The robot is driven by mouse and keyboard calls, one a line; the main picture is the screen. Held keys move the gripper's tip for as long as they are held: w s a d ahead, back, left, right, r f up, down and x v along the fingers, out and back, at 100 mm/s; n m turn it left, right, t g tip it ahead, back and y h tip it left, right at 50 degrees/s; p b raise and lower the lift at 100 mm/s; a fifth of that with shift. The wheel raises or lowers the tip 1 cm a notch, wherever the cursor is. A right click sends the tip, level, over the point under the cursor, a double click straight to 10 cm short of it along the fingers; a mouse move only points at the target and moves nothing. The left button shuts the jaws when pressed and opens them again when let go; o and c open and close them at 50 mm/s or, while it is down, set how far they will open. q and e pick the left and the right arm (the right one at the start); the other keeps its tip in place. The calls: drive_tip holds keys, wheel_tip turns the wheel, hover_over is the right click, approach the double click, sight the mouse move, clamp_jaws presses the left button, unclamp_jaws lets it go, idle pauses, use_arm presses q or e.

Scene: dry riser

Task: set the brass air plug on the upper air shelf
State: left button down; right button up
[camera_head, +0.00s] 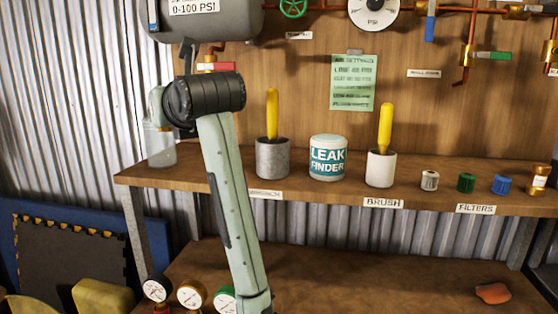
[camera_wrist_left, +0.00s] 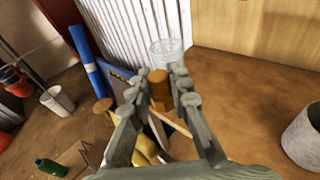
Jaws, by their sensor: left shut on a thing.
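A short brass-brown cylinder, which I take as the brass air plug (camera_wrist_left: 160,90), is between the fingertips of my left gripper (camera_wrist_left: 161,88) in the left wrist view. The gripper is shut on it. In the head view my left gripper (camera_head: 156,106) is partly hidden by my black wrist, and the plug is not visible there. The gripper is near the left end of the upper air shelf (camera_head: 225,190), close to a clear jar (camera_head: 160,147). The wooden shelf top also shows in the left wrist view (camera_wrist_left: 245,90). My right gripper is in neither view.
A grey cup (camera_head: 272,158) with a yellow handle, a LEAK FINDER tub (camera_head: 327,157) and a white cup (camera_head: 381,169) stand along the shelf. Small filters (camera_head: 466,182) and a brass fitting (camera_head: 538,180) are farther right. Gauges (camera_head: 191,294) stand below; a grey tank (camera_head: 210,18) hangs above.

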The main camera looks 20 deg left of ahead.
use_arm(q)
drive_tip(key=w+d+f, duration=0.1)
drive_tip(key=w+f, duration=0.1)
drive_tip(key=w, duration=0.1)
drive_tip(key=w+d+f, duration=0.2)
drive_tip(key=w, duration=0.2)
drive_tip(key=w+d+f+b, duration=0.1)
drive_tip(key=w+d+f, duration=0.1)
drive_tip(key=w+f, duration=0.1)
drive_tip(key=shift+w, duration=0.15)
wheel_tip(320, 180, down, 4)
drive_tip(key=shift+r, duration=0.1)
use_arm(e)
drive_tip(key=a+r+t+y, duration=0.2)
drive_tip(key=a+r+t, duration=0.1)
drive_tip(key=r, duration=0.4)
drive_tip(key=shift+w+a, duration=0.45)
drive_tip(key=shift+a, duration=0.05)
use_arm(q)
drive_tip(key=shift+f+b, duration=0.25)
drive_tip(key=shift+b, duration=0.1)
drive_tip(key=c, duration=1.4)
unclamp_jaws()
drive_tip(key=shift+c, duration=0.2)
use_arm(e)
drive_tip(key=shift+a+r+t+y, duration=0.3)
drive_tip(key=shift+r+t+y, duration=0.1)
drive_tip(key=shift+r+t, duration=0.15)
use_arm(q)
drive_tip(key=shift+r, duration=0.15)
